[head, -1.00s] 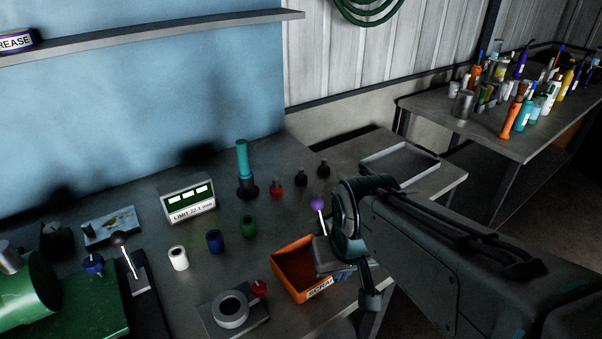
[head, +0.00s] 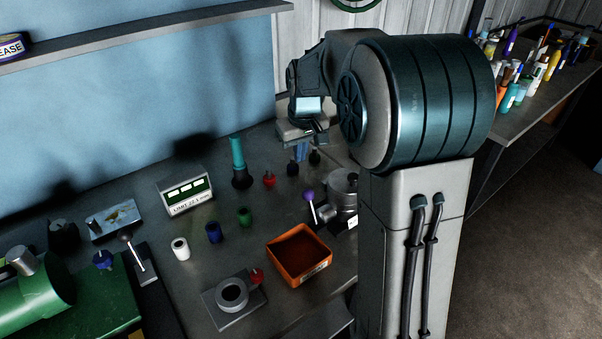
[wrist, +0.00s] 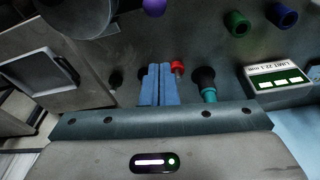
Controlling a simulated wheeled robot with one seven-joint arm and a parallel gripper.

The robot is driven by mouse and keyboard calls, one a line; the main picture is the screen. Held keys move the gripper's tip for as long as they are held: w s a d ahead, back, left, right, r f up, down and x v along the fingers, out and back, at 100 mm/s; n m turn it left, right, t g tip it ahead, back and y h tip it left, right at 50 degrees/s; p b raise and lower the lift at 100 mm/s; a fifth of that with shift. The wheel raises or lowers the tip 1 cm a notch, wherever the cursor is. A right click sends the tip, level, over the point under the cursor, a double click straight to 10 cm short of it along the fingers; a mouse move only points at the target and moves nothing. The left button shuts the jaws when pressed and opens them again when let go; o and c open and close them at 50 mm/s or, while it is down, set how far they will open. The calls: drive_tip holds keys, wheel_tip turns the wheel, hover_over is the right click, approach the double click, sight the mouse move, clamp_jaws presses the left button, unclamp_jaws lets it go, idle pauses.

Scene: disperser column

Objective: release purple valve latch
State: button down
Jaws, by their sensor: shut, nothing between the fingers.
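The purple ball knob (head: 308,195) tops a pale lever at the right part of the workbench, beside a metal cylinder (head: 343,184). The lever stands nearly upright. The knob also shows at the top edge of the wrist view (wrist: 154,6), where its lever is out of frame. My gripper (head: 301,154) is at the far right of the bench, beyond the knob and clear of it. Its blue fingers (wrist: 159,68) are shut together and empty. In the wrist view they point toward the black and red knobs, with the purple knob farther off.
An orange bin (head: 271,254) stands in front of the lever. Red (head: 269,180) and black knobs and a teal-handled piece (head: 238,160) stand near my fingers. A limit display (head: 185,191) is farther left. The bench between the bin and the display holds small cups.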

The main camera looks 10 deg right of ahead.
drive_tip(key=shift+w+f, duration=0.1)
drive_tip(key=shift+w, duration=0.45)
drive_tip(key=p, duration=0.4)
hover_over(312, 207)
drive_tip(key=w+a, duration=0.1)
drive_tip(key=w, duration=0.3)
wheel_tip(312, 207, down, 9)
drive_tip(key=shift+w, duration=0.2)
drive_tip(key=shift+f, duration=0.1)
drive_tip(key=shift+s+b, duration=0.1)
drive_tip(key=shift+b, duration=0.65)
